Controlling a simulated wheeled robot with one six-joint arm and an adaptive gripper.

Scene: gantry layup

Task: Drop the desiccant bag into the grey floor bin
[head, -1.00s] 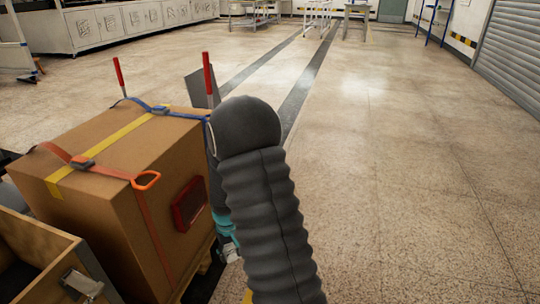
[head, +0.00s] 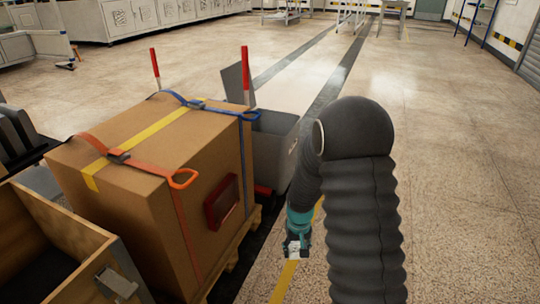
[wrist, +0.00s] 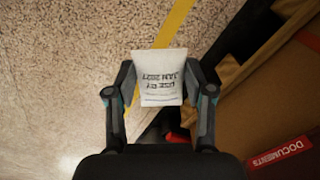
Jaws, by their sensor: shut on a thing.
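The desiccant bag (wrist: 159,80) is a small white pouch with dark printing, held between the fingers of my gripper (wrist: 160,88) in the wrist view. In the head view my gripper (head: 297,250) hangs low over the floor to the right of the large carton, with the white bag (head: 293,249) at its end. A grey bin (head: 275,140) with its lid (head: 238,88) raised stands on the floor behind the carton, partly hidden by the carton and my arm. My gripper is in front of the bin and apart from it.
The strapped carton (head: 150,150) sits on a pallet (head: 235,262) close left of my gripper. An open wooden crate (head: 70,235) is at the lower left. Two red-and-white posts (head: 245,72) rise behind the carton. The speckled floor (head: 450,170) to the right is clear.

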